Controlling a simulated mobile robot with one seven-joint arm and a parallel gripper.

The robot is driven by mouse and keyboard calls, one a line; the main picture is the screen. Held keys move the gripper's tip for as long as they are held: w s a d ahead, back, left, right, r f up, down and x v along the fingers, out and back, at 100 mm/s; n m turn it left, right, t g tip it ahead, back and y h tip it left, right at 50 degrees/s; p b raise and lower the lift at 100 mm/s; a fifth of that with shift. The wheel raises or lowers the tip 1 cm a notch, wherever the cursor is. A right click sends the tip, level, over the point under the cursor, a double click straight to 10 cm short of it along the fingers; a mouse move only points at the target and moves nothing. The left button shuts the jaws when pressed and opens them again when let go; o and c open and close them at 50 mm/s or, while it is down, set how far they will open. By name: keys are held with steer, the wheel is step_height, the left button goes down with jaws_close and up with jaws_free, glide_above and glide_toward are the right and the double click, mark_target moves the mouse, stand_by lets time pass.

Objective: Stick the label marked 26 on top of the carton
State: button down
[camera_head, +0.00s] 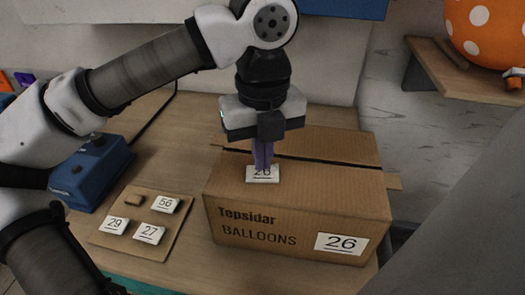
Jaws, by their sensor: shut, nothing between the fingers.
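The fingertips hide part of the number. I cannot tell whether they touch it. Another 26 label (341,243) is on the carton's front face at the lower right.
A brown board (133,242) left of the carton holds labels 56 (166,205), 29 (116,225) and 27 (149,234), plus a bare brown block (133,200). A blue device (92,172) stands behind the board. A shelf (460,80) is at the upper right.

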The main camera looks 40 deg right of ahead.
steer(key=shift+f+b, duration=0.75)
steer(key=shift+f, duration=0.05)
stand_by(1.4)
steer(key=shift+r, duration=0.15)
steer(key=shift+r+p, duration=2.4)
steer(key=shift+r, duration=1.05)
